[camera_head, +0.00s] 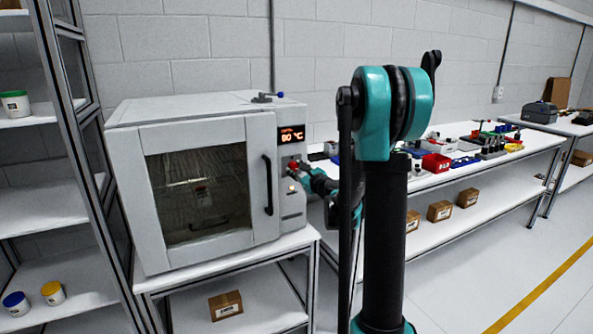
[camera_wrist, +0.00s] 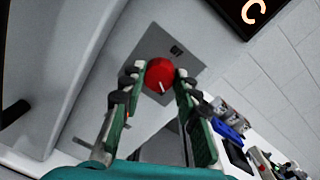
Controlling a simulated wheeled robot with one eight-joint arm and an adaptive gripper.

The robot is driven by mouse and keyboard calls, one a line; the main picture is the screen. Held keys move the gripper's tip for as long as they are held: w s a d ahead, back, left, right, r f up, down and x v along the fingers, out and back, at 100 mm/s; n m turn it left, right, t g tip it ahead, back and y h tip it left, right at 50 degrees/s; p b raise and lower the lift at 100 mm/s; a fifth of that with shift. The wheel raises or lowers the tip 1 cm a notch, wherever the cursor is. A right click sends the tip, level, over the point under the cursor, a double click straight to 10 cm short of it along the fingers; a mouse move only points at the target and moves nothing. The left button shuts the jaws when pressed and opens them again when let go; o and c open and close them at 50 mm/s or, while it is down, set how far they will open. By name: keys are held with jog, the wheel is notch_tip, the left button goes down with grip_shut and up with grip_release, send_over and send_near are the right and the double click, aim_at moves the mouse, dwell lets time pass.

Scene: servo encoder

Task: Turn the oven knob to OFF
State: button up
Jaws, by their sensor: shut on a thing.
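The oven (camera_head: 200,180) is a white box with a glass door, standing on a white bench. Its display (camera_head: 291,135) glows and reads 80 °C; a corner of it shows in the wrist view (camera_wrist: 243,12). The red knob (camera_head: 293,166) is on the panel below the display. In the wrist view the red knob (camera_wrist: 159,74) has a white pointer line slanting across its lower part. My gripper (camera_wrist: 154,80) is shut on the knob, with one finger on each side of it. The panel markings around the knob are too small or too hidden to read.
The black door handle (camera_head: 267,184) stands out just left of the knob. A long workbench (camera_head: 480,165) with red and blue bins and tools runs to the right. Shelving (camera_head: 45,190) stands at the left. The floor at the right is clear.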

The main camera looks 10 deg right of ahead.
jog(key=n, duration=1)
jog(key=shift+a+n+h, duration=0.1)
jog(key=shift+n+h, duration=0.2)
jog(key=shift+h, duration=0.1)
jog(key=n, duration=0.7)
jog(key=shift+s+f+n+h, duration=0.1)
jog(key=shift+n+h, duration=0.2)
jog(key=shift+n, duration=0.1)
jog(key=n, duration=0.4)
jog(key=shift+n, duration=0.3)
jog(key=o, duration=1.2)
jog(key=shift+c, duration=0.2)
